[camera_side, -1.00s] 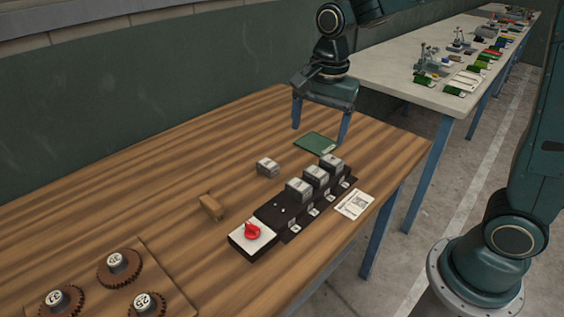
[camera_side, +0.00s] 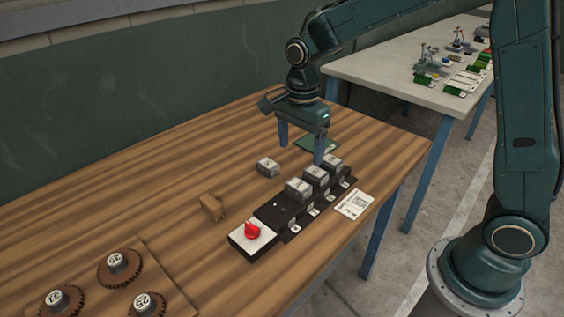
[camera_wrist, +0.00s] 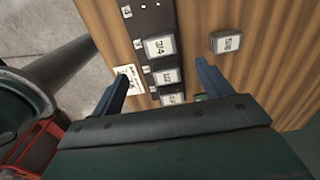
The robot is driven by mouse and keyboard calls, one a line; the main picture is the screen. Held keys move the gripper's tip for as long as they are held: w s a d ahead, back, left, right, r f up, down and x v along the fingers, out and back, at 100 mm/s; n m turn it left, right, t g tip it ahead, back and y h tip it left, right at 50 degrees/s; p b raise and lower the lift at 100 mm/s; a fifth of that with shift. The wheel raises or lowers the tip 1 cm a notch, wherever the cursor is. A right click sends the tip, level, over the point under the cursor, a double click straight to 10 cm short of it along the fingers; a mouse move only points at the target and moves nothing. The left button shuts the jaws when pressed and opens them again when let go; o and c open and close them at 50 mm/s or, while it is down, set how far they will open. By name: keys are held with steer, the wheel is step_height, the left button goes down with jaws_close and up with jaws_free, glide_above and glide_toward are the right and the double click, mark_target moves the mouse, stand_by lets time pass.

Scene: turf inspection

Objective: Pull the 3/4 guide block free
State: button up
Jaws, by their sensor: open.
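The 3/4 guide block (camera_side: 298,190) is a grey block with a white top, seated on the black strip (camera_side: 270,213) closest to the red knob. In the wrist view its label (camera_wrist: 160,46) seems to read 3/4. Two similar blocks, a middle one (camera_side: 316,177) and a far one (camera_side: 331,163), stand in the same row. My gripper (camera_side: 301,154) is open and empty, above the table near the far part of the row. In the wrist view the fingers (camera_wrist: 162,70) appear on either side of the row, apart from the blocks. The far block is partly hidden by my gripper there.
A loose grey block (camera_side: 268,167) lies behind the strip. A red knob on a white box (camera_side: 253,238) is at the strip's near end. A brown wooden piece (camera_side: 212,207), a green pad (camera_side: 316,143), a printed card (camera_side: 354,204) and rusty gears (camera_side: 120,266) lie around.

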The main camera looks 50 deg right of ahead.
mark_target(299, 184)
step_height(299, 184, down, 12)
steer(key=shift+r, duration=0.1)
stand_by(0.5)
steer(key=c, duration=1.1)
